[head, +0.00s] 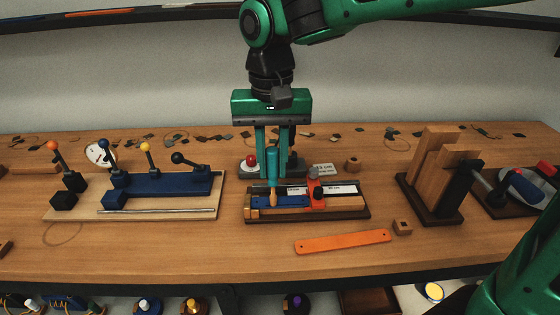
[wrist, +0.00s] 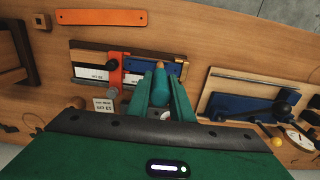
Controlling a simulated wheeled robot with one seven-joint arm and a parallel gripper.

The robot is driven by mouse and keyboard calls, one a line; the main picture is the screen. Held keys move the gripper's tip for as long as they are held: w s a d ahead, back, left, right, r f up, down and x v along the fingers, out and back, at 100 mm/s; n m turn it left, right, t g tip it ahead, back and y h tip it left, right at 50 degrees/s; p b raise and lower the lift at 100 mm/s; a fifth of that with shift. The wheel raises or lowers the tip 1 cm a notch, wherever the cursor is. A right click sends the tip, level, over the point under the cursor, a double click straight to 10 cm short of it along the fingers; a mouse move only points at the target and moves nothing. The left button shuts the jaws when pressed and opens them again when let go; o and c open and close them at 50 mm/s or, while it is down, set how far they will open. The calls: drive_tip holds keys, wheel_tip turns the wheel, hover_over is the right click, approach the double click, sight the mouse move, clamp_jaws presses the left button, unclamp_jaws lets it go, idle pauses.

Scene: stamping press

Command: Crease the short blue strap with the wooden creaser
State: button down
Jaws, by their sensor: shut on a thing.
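The short blue strap (head: 292,202) lies in a dark wooden jig (head: 350,213), under the orange-red clamp (head: 316,190) at its right part. It also shows in the wrist view (wrist: 143,67), partly hidden by the tool and my fingers. My gripper (head: 272,168) is shut on the wooden creaser (head: 273,186), which has a teal handle and a wooden tip. The creaser is upright, tip down, over the left part of the strap. I cannot tell whether the tip touches it. The creaser also shows between my fingers in the wrist view (wrist: 160,90).
An orange strap (head: 343,241) lies in front of the jig. A small wooden block (head: 403,228) is at its right. A blue lever press (head: 165,192) stands left, a wooden stand (head: 436,175) right. A small base with a red knob (head: 250,160) is behind the jig.

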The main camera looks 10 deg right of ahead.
drive_tip(key=shift+a, duration=0.1)
idle(0.3)
drive_tip(key=a, duration=0.3)
drive_tip(key=shift+w+a, duration=0.15)
idle(0.3)
drive_tip(key=shift+r, duration=2.55)
